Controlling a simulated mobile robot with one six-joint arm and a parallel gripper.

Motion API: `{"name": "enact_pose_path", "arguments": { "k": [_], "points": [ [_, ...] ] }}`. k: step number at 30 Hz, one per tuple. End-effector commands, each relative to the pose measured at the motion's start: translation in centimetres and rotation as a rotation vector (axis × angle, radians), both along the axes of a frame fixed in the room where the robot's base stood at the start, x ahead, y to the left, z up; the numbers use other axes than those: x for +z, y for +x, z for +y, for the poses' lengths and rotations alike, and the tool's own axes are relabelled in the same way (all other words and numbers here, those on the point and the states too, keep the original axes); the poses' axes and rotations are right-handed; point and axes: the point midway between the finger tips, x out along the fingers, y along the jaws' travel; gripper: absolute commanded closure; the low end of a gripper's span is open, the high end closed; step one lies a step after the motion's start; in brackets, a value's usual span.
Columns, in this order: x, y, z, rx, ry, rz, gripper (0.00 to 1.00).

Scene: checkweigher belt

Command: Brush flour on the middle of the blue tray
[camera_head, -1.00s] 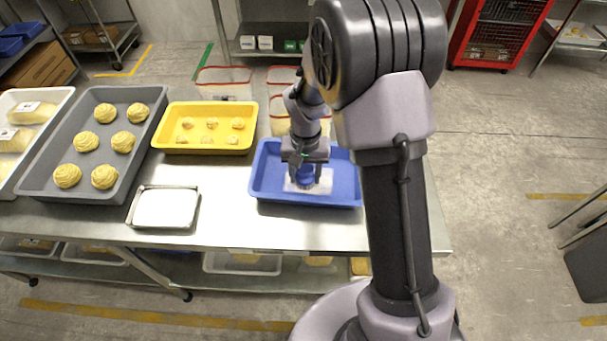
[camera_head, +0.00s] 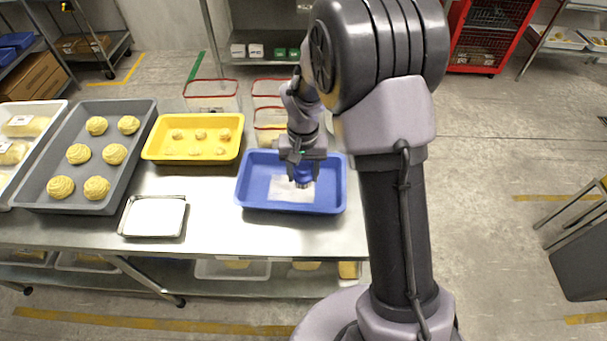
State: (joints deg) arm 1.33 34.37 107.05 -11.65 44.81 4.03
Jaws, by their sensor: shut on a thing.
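The blue tray (camera_head: 330,205) lies on the steel table, left of my arm's thick links. A pale, whitish patch (camera_head: 288,190) shows on the middle of its floor. My gripper (camera_head: 303,177) is over the tray, pointing down, and is shut on a blue-handled thing, likely the brush (camera_head: 303,180). Its lower end is at or just above the right part of the patch; I cannot tell whether it touches. A small metal tray (camera_head: 153,217) with a white, flour-like filling lies front left of the blue tray.
A yellow tray (camera_head: 230,154) with small dough pieces and a grey tray (camera_head: 30,197) with several buns stand to the left. Red-rimmed clear containers (camera_head: 210,103) stand behind the blue tray. Bare table (camera_head: 225,230) lies in front.

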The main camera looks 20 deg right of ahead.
Motion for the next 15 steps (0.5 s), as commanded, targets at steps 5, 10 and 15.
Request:
{"name": "enact_pose_path", "arguments": {
  "k": [5, 10, 15],
  "points": [
    [2.0, 0.1, 0.0, 0.000, 0.000, 0.000, 0.90],
    [2.8, 0.2, 0.1, 0.000, 0.000, -0.001, 0.90],
    [2.8, 0.2, 0.1, 0.001, 0.000, 0.000, 0.90]
  ]
}}
